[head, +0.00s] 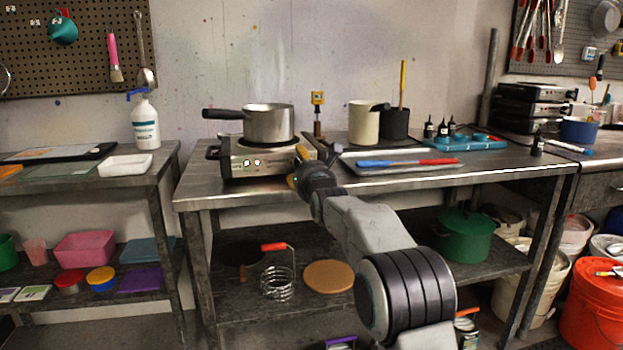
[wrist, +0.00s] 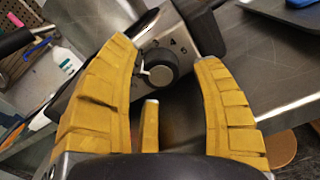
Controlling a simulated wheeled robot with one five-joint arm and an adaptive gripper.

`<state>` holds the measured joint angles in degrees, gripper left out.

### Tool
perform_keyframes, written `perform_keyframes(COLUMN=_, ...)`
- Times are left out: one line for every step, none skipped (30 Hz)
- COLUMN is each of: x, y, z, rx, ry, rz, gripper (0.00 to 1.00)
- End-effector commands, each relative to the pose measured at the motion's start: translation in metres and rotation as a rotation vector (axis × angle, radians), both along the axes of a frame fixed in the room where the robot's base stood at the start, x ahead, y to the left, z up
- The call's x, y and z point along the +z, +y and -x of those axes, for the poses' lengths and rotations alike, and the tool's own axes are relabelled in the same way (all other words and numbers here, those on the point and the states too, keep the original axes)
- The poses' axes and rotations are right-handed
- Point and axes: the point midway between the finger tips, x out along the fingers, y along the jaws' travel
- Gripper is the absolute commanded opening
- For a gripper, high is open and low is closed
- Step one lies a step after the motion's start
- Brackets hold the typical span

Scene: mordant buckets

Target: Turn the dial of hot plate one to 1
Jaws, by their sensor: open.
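The hot plate (head: 236,163) is a low steel box on the middle bench, with a pan (head: 268,124) on top. My gripper (head: 298,166) is at the right end of its front panel and hides the dial in the head view. In the wrist view, the round black dial (wrist: 159,69) shows between and just beyond the open yellow fingers of my gripper (wrist: 163,52). The fingers stand on either side of it, apart from it as far as I can tell. A white mark shows at the dial's left side. Numbers 4 and 5 are readable at its upper right; others are unclear.
The pan's black handle (head: 223,114) points left. A beige canister (head: 364,122) and a black pot (head: 394,123) stand behind. A tray (head: 386,158) with blue and red tools lies right of the hot plate. The bench's front edge runs below my gripper.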

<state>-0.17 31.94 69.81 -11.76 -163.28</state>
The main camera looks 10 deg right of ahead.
Motion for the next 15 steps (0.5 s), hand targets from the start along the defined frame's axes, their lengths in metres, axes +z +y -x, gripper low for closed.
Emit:
perform_keyframes(x=0.001, y=0.0, z=0.005, rx=0.0, ry=0.0, rz=0.0, gripper=0.6)
perform_keyframes(x=0.001, y=0.0, z=0.008, rx=0.0, ry=0.0, rz=0.0, gripper=0.6)
perform_keyframes(x=0.001, y=0.0, z=0.013, rx=0.0, ry=0.0, rz=0.0, gripper=0.6)
perform_keyframes(x=0.001, y=0.0, z=0.016, rx=0.0, ry=0.0, rz=0.0, gripper=0.6)
perform_keyframes(x=0.0, y=0.0, z=0.02, rx=0.0, ry=0.001, rz=0.0, gripper=0.6)
perform_keyframes(x=0.001, y=0.0, z=0.025, rx=0.0, ry=0.0, rz=0.0, gripper=0.6)
perform_keyframes(x=0.0, y=0.0, z=0.029, rx=0.0, ry=0.001, rz=0.0, gripper=0.6)
perform_keyframes(x=0.001, y=0.0, z=0.033, rx=0.0, ry=0.0, rz=0.0, gripper=0.6)
perform_keyframes(x=0.001, y=0.0, z=0.038, rx=0.0, ry=0.0, rz=0.0, gripper=0.6)
perform_keyframes(x=0.0, y=0.0, z=0.042, rx=0.0, ry=0.001, rz=0.0, gripper=0.6)
perform_keyframes(x=0.0, y=0.0, z=0.046, rx=0.0, ry=0.001, rz=0.0, gripper=0.6)
perform_keyframes(x=0.0, y=0.0, z=0.051, rx=0.0, ry=0.0, rz=0.0, gripper=0.6)
perform_keyframes(x=0.001, y=0.0, z=0.056, rx=0.001, ry=0.0, rz=0.0, gripper=0.6)
perform_keyframes(x=0.0, y=0.0, z=0.06, rx=0.0, ry=0.001, rz=0.0, gripper=0.6)
perform_keyframes(x=0.001, y=0.0, z=0.065, rx=0.001, ry=0.0, rz=0.0, gripper=0.6)
